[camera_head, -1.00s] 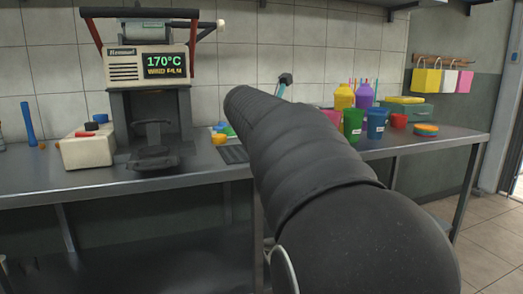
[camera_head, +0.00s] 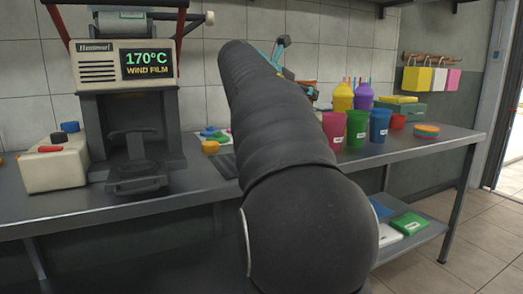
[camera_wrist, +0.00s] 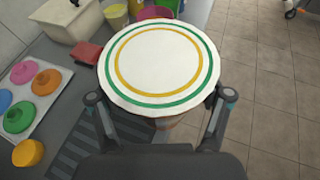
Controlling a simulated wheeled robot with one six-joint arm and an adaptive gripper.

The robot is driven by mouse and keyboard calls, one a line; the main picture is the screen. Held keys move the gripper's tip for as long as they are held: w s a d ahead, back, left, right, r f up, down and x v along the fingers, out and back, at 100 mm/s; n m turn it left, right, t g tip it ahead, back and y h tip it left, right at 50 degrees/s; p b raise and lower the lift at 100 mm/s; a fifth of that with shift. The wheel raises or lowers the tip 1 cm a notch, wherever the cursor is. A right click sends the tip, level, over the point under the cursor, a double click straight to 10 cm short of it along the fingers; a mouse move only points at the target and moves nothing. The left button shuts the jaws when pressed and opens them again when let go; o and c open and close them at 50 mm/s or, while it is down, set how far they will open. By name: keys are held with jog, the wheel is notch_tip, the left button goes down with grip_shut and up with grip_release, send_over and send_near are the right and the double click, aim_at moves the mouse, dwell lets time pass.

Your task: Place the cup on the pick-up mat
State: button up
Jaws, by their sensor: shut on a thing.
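A cup (camera_wrist: 158,65) fills the middle of the wrist view, seen from above. Its round top is white with green and yellow rings and hides most of its body. My gripper (camera_wrist: 160,98) is shut on it, with one finger on each side. In the head view my arm hides most of the cup, and only part of my gripper (camera_head: 283,47) shows past the arm. A dark ribbed mat (camera_wrist: 92,150) lies on the counter at lower left in the wrist view; I cannot tell whether it is the pick-up mat.
The sealing machine (camera_head: 128,95) stands on the steel counter (camera_head: 90,210) at left. Coloured lids (camera_wrist: 45,82) lie on a tray beside the ribbed mat. Coloured cups (camera_head: 357,127) and bottles (camera_head: 363,97) stand at right. A stack of coloured discs (camera_head: 427,130) lies near the counter's right end.

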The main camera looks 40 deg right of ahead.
jog(key=w+a+f+b, duration=0.1)
jog(key=w+f+b, duration=0.2)
jog(key=w+f, duration=0.7)
jog(key=shift+w+f, duration=0.4)
jog(key=shift+w, duration=0.5)
jog(key=shift+a+f, duration=0.1)
jog(key=shift+f, duration=0.1)
jog(key=o, duration=1.6)
jog(key=shift+r, duration=0.1)
jog(key=p+v, duration=0.1)
jog(key=v, duration=1.1)
